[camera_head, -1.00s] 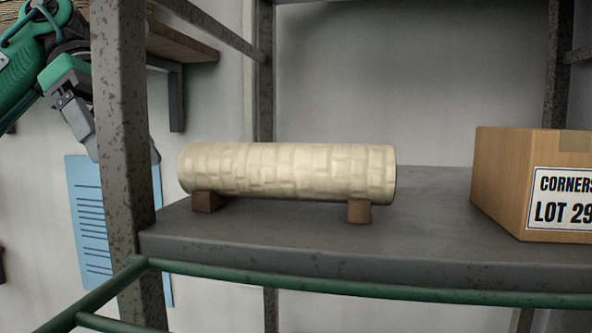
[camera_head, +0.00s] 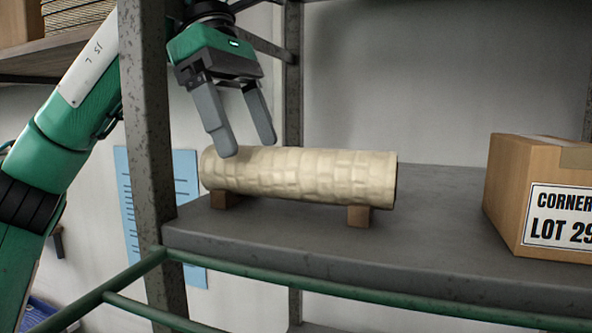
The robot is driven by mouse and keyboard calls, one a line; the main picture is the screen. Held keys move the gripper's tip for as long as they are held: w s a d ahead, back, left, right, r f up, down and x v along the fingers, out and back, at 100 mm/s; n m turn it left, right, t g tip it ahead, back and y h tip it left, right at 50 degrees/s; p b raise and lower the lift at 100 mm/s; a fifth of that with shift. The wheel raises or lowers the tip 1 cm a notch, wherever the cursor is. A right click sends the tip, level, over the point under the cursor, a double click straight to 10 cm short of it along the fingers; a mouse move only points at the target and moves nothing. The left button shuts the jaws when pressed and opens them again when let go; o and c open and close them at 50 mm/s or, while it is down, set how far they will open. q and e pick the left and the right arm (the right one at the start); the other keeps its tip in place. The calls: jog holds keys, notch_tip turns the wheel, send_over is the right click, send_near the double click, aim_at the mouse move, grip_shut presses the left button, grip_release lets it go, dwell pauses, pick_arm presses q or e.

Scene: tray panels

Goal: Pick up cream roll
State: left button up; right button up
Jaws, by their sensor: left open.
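The cream roll (camera_head: 310,177) lies sideways on two small brown blocks on the grey shelf. Its surface has a brick-like pattern. My left gripper (camera_head: 248,148) is open and empty, with its fingers pointing down at the roll's left end. One fingertip overlaps the top of the roll's left end in the picture; I cannot tell whether it touches. My right gripper is not in view.
A cardboard box (camera_head: 508,190) with a "LOT 29" label stands on the shelf (camera_head: 430,237) to the right. A speckled metal post (camera_head: 146,120) rises at the left front. A green rail (camera_head: 350,295) runs along the front. The shelf between roll and box is clear.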

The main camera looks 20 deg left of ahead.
aim_at(294, 168)
pick_arm(q)
jog(key=d, duration=0.2)
jog(key=shift+s+d+r+p, duration=0.1)
jog(key=shift+d+r+p, duration=0.1)
jog(key=shift+d+p, duration=0.2)
jog(key=shift+s+d, duration=0.15)
jog(key=shift+d, duration=0.1)
jog(key=shift+d+p, duration=0.3)
jog(key=shift+p, duration=0.25)
jog(key=p+x, duration=0.1)
jog(key=x, duration=0.3)
jog(key=shift+d+f+p, duration=0.2)
jog(key=shift+f+p, duration=0.05)
jog(key=shift+p, duration=0.15)
jog(key=shift+f, duration=0.35)
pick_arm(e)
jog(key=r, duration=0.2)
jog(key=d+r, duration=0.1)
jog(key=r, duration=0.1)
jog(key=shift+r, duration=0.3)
pick_arm(q)
jog(key=shift+d, duration=0.1)
jog(key=c, duration=1.4)
jog(key=shift+o, duration=0.2)
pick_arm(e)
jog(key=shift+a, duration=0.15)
